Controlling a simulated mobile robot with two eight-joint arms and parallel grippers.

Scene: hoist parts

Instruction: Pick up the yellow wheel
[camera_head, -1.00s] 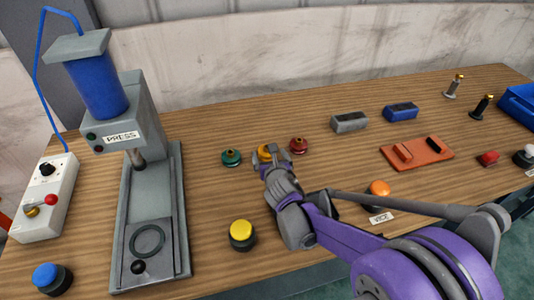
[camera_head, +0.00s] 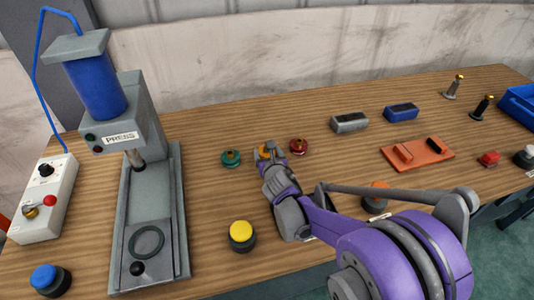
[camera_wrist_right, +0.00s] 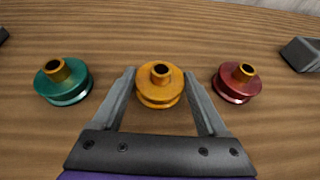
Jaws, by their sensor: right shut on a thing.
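The yellow wheel (camera_wrist_right: 159,89) has a brass hub and sits between the two fingers of my right gripper (camera_wrist_right: 159,92) in the wrist view. The fingers are shut on its sides. In the head view the yellow wheel (camera_head: 265,152) is mostly hidden by my right gripper (camera_head: 270,150). Whether it rests on the table or is just above it is hard to tell. My left gripper is not in view.
A green wheel (camera_head: 231,158) stands just left of the gripper and a red wheel (camera_head: 298,146) just right. The press (camera_head: 150,200) stands at left. A yellow button (camera_head: 242,233) is in front. Grey (camera_head: 349,123) and blue (camera_head: 401,112) blocks are behind right.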

